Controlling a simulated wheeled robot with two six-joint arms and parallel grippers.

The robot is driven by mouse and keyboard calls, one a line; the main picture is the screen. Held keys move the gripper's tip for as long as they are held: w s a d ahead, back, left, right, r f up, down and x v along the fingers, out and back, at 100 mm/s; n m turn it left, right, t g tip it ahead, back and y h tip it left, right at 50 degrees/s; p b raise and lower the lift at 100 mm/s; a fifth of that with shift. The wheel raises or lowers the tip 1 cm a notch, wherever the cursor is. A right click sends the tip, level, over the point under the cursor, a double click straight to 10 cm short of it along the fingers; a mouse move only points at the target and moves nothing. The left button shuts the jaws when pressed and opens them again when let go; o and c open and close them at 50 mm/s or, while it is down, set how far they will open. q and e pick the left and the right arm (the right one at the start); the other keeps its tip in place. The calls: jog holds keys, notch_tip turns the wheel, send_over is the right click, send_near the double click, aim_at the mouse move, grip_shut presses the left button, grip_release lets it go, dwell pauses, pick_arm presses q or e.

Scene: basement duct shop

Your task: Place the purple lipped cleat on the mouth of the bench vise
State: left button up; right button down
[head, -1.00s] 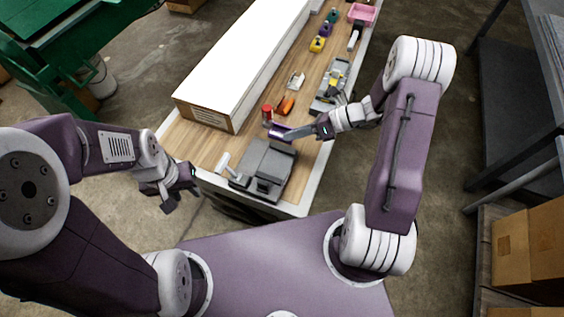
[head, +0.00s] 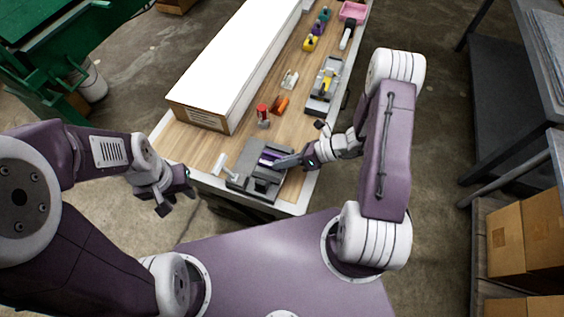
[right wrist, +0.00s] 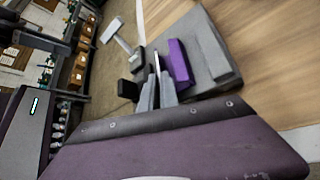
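The purple lipped cleat (head: 268,157) is at the top of the grey bench vise (head: 247,176), near its mouth, at the near end of the bench. In the right wrist view the cleat (right wrist: 180,62) lies along the vise (right wrist: 212,58), right beside my fingers. My right gripper (head: 280,163) reaches in from the right over the vise. Its fingers (right wrist: 157,80) are close together and appear shut on an edge of the cleat; the exact contact is hard to see. My left gripper (head: 180,197) is open and empty, left of the bench corner.
A long white box (head: 235,65) fills the bench's left side. A red-topped item (head: 262,112), an orange item (head: 280,104) and a grey tool with yellow (head: 325,85) lie beyond the vise. The vise handle (head: 218,165) sticks out left. Shelving stands at right.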

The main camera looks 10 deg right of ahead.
jog(key=c, duration=1.6)
grip_release()
jog(key=v, duration=1.2)
jog(key=s+a+r+n+h, duration=0.1)
jog(key=s+n+h, duration=0.1)
jog(key=n, duration=0.7)
jog(key=s+a+r+n+g+h, duration=0.1)
jog(key=n+h, duration=0.4)
jog(key=n, duration=0.4)
jog(key=s+a+r+n+h, duration=0.1)
jog(key=n+h, duration=0.3)
jog(key=n, duration=0.5)
jog(key=shift+s+r+n+g, duration=0.4)
jog(key=shift+s+r, duration=0.2)
jog(key=shift+s, duration=0.2)
